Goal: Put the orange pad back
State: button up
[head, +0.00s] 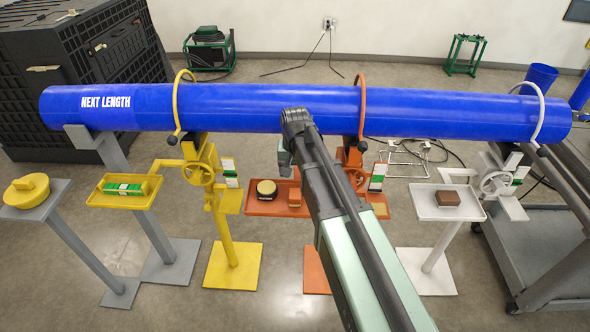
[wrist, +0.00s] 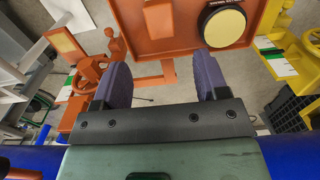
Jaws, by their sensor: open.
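The orange tray (head: 262,209) is on the orange stand at the middle, partly hidden by my arm. On it are a small orange block with a tan face (head: 294,198), which looks like the orange pad, and a round black piece with a pale yellow top (head: 266,188). In the wrist view the orange pad (wrist: 160,22) lies at the top, ahead of the gap between my fingers, with the round piece (wrist: 224,24) to its right. My gripper (wrist: 163,75) is open and nothing shows between its fingers. In the head view its fingers (head: 285,158) are above the tray.
A long blue pipe (head: 235,108) spans the scene in yellow, orange and white hoops. The yellow tray (head: 95,197) holds a green-and-white piece, the white tray (head: 425,211) a brown block. A yellow round piece (head: 27,189) sits on a grey stand at left. Handwheels flank the trays.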

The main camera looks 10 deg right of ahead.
jog(key=s+r+n, duration=0.1)
jog(key=s+n, duration=0.2)
jog(key=s, duration=1.5)
jog(key=shift+s, duration=0.2)
jog(key=shift+r, duration=0.1)
